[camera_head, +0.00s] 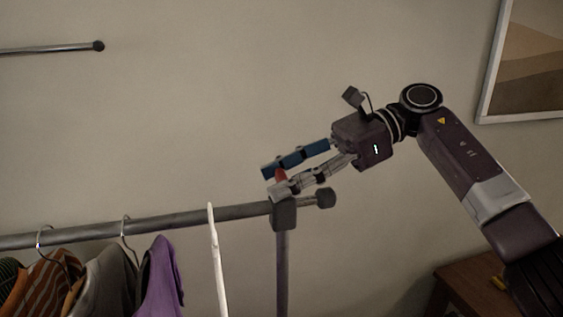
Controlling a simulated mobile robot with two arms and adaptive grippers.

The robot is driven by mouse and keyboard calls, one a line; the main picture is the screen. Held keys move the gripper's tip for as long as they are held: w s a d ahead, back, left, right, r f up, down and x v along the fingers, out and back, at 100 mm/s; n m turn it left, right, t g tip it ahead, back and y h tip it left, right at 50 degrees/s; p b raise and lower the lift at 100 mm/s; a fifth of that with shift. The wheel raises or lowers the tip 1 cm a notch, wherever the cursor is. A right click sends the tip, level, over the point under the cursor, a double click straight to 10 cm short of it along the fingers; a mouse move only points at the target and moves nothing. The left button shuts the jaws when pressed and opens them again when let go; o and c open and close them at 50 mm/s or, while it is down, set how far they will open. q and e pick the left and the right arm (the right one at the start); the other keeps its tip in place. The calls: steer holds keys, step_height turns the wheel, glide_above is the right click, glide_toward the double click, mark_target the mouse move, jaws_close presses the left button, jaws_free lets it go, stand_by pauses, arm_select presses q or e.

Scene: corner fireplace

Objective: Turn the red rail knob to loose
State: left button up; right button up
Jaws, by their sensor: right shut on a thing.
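The red rail knob (281,174) sits on top of the grey clamp (284,213) where the horizontal rail (170,221) meets the upright post. My right gripper (276,179) reaches in from the right, with its fingers on either side of the knob, shut on it. The fingers hide much of the knob, so its turn position cannot be told. My left gripper does not show.
Shirts, among them a purple one (162,277), hang on the rail at lower left. A white hanger (215,262) hangs close to the post. A wooden table (462,284) stands at lower right and a framed picture (525,75) hangs at upper right.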

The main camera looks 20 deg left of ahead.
steer(key=shift+r+n+g+h+p, duration=0.15)
steer(key=shift+n+g+h+p, duration=0.15)
steer(key=shift+n+g+p, duration=0.1)
stand_by(0.4)
steer(key=o, duration=1.2)
steer(key=shift+d, duration=0.1)
steer(key=shift+c, duration=0.2)
steer(key=shift+f, duration=0.2)
